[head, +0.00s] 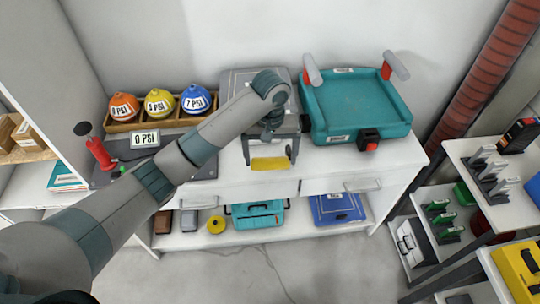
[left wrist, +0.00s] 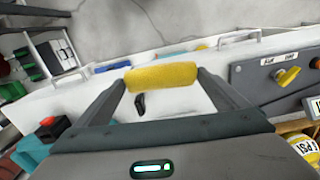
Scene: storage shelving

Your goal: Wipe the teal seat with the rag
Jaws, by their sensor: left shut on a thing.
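The teal seat (head: 358,103) is a shallow teal tray-like piece on the white cabinet top, at the right. It has two upright grey-and-red arms at its back and a black-and-red knob at its front; its teal edge also shows at the lower left of the left wrist view (left wrist: 32,150). My left gripper (head: 269,155) is shut on the yellow rag (head: 269,164), which spans its two fingers. The rag also shows in the left wrist view (left wrist: 161,77). The gripper is left of the seat, near the cabinet's front edge, apart from the seat. My right gripper is not in view.
A grey case (head: 239,79) stands behind my left gripper, beside the seat. Orange, yellow and blue balls (head: 195,98) sit in a wooden tray at the left. A red pump (head: 98,152) and a dark panel are at the front left. A shelf (head: 480,158) stands at the right.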

